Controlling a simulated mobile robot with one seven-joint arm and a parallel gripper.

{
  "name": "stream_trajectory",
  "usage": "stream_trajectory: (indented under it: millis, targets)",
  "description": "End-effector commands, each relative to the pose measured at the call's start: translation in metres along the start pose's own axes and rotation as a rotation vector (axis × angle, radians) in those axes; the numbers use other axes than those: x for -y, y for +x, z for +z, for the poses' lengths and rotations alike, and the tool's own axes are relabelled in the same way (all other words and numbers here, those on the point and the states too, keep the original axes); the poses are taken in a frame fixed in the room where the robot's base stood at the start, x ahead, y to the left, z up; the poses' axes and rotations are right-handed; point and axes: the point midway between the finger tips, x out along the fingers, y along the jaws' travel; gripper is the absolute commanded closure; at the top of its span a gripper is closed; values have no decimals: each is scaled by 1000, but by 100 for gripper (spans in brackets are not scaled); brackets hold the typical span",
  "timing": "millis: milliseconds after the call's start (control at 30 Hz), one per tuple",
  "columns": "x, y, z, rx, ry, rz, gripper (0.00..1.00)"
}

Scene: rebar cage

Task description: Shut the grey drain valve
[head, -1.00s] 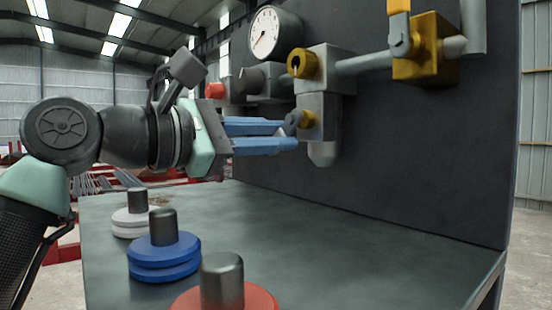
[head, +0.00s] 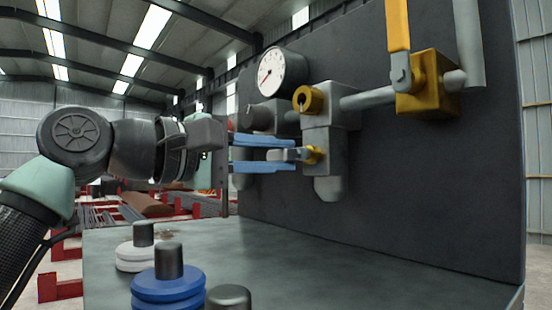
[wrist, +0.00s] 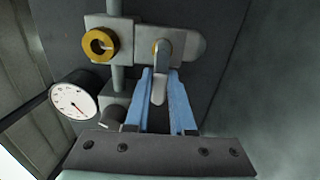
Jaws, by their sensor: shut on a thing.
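The grey drain valve lever (head: 283,155) sticks out to the left from a brass stem (head: 314,155) on the grey pipe block. My gripper (head: 290,155) has blue fingers above and below the lever in the head view. In the wrist view the lever (wrist: 160,84) lies between the two fingers of my gripper (wrist: 160,82), its rounded tip pointing toward the palm. The gripper is shut on the lever. The lever's far end meets the stem, which is partly hidden behind it in the wrist view.
A gauge (head: 283,72) and an open brass port (head: 307,99) sit above the lever. A yellow-handled valve (head: 427,85) is on the right of the dark panel (head: 440,180). White (head: 137,257) and blue (head: 168,288) knobbed discs stand on the bench (head: 340,262).

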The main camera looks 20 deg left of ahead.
Motion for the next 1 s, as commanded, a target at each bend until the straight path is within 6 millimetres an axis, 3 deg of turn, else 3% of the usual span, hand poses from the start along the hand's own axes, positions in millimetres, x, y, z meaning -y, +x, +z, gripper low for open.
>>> stream_trajectory:
  millis: [567,600,733,1000]
  targets:
    - [-2,0,1,1,37,2,100]
    - [-2,0,1,1,37,2,74]
    - [-2,0,1,1,36,1,51]
    - [-1,0,0,0,33,0,48]
